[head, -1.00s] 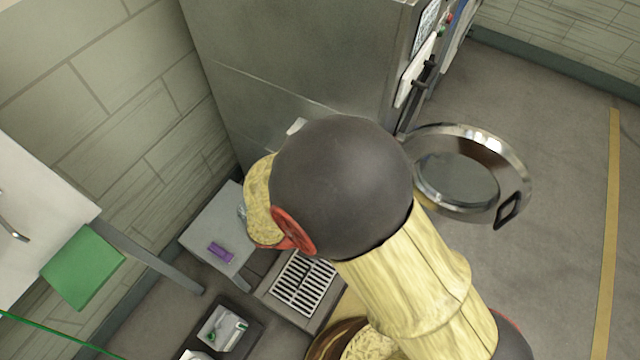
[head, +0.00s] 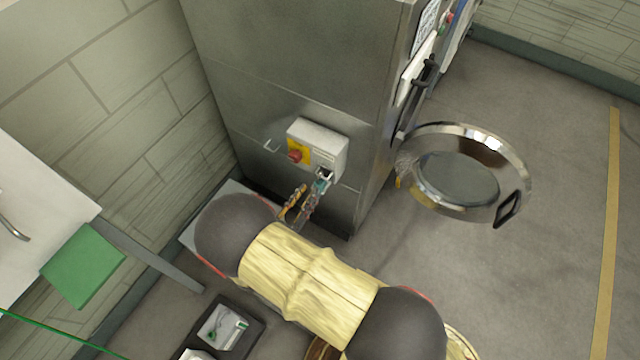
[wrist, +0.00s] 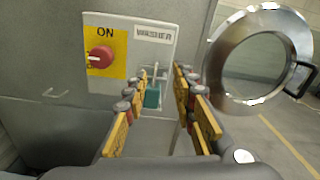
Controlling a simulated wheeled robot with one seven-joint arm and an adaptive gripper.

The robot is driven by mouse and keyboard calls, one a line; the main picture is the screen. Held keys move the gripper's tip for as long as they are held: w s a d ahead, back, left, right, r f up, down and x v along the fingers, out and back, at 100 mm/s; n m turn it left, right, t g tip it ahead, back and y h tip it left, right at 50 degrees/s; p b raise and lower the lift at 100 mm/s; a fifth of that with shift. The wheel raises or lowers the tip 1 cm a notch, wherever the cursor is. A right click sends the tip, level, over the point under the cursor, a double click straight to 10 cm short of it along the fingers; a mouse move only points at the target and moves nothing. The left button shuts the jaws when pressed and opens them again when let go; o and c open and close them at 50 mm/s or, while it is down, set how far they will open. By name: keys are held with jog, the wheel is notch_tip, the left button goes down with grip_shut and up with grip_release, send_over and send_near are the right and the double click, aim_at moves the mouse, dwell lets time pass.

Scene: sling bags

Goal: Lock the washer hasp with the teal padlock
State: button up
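The teal padlock (head: 321,185) is at the front of the washer's white switch box (head: 325,138), by the metal hasp parts (head: 325,174) at its lower right. In the wrist view the padlock (wrist: 152,97) shows between my fingers, with its grey shackle upward by the hasp. Whether the shackle passes through the hasp is too small to tell. My gripper (head: 306,195) reaches up to the box; in the wrist view my gripper (wrist: 161,80) has its orange fingers apart on either side of the padlock, with a gap showing on the right.
The box carries a red knob (wrist: 101,57) on a yellow ON plate. The washer's round door (head: 470,175) stands open to the right. A green board (head: 84,266) is at the left. The floor at right is clear.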

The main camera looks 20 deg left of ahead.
aim_at(320, 184)
jog(key=b+x, duration=0.2)
jog(key=x, duration=0.4)
jog(key=shift+w+a, duration=0.2)
jog(key=shift+a, duration=0.05)
jog(key=shift+c, duration=1)
jog(key=c, duration=0.4)
grip_shut()
